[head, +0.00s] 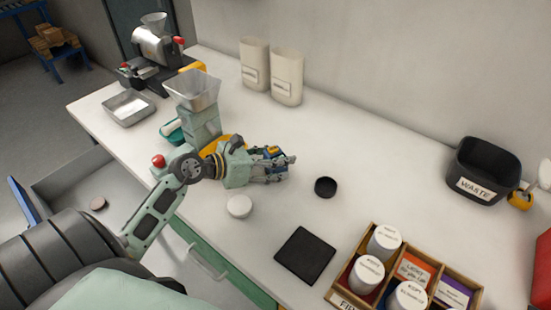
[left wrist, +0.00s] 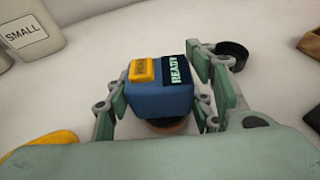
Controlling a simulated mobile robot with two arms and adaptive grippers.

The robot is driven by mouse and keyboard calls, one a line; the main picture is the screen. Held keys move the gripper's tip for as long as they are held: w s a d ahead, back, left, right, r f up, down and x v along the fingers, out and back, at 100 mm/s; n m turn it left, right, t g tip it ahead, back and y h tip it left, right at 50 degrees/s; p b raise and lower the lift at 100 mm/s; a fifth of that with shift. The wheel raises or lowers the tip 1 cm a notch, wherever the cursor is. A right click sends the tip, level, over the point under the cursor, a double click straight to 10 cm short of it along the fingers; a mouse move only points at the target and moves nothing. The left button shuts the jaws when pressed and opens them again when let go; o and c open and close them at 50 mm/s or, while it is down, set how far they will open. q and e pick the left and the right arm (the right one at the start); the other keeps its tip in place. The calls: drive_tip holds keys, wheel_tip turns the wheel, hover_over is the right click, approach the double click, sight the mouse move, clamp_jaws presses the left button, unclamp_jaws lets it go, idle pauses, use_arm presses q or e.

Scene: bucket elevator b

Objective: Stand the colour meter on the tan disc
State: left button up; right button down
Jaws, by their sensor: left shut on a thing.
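The colour meter is a blue block with a yellow button and a dark display reading READY (left wrist: 160,98). My left gripper (head: 285,166) is shut on it, with a finger on each side in the left wrist view. In the head view the fingers hide most of the meter. A round brown edge, perhaps the tan disc (left wrist: 172,127), shows just below the meter in the left wrist view. I cannot tell whether the meter touches it. My right gripper is in neither view.
A black round cup (head: 325,187), a white disc (head: 239,206) and a black mat (head: 305,255) lie nearby. A wooden crate (head: 378,232) of jars stands front right. A hopper machine (head: 200,110) stands behind my left arm.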

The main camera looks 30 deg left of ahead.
use_arm(q)
drive_tip(key=o, duration=1.5)
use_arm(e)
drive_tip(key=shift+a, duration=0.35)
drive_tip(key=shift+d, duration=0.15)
use_arm(q)
drive_tip(key=shift+r, duration=0.15)
drive_tip(key=b+v, duration=0.2)
drive_tip(key=v, duration=0.8)
drive_tip(key=shift+s+b, duration=0.25)
drive_tip(key=shift+b, duration=0.05)
drive_tip(key=shift+v, duration=0.8)
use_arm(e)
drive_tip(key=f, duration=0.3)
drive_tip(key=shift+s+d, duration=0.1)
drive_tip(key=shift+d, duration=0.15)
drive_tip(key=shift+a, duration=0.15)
